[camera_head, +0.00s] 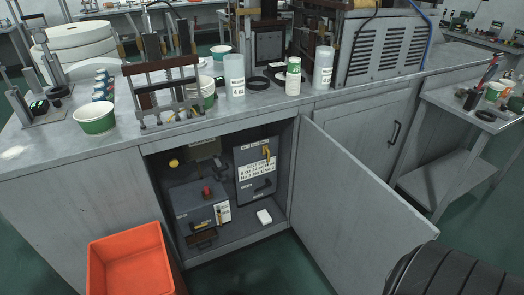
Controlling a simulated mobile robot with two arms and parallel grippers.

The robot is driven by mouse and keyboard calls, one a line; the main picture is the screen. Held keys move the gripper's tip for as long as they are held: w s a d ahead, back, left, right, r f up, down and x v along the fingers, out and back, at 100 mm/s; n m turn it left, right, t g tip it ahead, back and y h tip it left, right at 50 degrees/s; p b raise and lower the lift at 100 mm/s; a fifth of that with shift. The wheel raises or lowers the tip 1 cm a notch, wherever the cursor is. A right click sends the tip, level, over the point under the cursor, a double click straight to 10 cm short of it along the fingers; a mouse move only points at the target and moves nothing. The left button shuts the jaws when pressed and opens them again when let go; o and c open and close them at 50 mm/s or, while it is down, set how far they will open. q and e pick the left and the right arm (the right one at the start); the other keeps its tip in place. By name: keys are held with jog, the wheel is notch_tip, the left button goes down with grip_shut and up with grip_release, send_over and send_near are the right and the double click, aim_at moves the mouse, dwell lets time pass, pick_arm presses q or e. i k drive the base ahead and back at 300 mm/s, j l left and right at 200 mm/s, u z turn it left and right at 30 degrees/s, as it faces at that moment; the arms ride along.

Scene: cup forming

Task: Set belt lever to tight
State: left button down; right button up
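The open cabinet under the bench holds machine parts. A dark panel (246,183) stands at its right with a white label (256,170), too small to read. A yellow lever-like handle (267,153) is at the panel's upper right, with a dark handle below it. A grey box (187,204) with a red knob (207,191) sits at the left, and a small yellow-and-black handle shows on its front. I cannot tell which of these is the belt lever or how it is set. Neither of my grippers is in view.
The cabinet door (350,195) swings out to the right. An orange bin (130,262) stands at the lower left. A dark ribbed thing (450,268) fills the lower right corner. Cups and fixtures crowd the bench top (45,135). Floor before the cabinet is clear.

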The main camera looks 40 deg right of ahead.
aim_at(261, 188)
jog(key=i+l+z, duration=0.25)
jog(key=l, duration=0.25)
jog(key=i+l+z, duration=0.25)
jog(key=i+l, duration=0.15)
jog(key=l, duration=0.1)
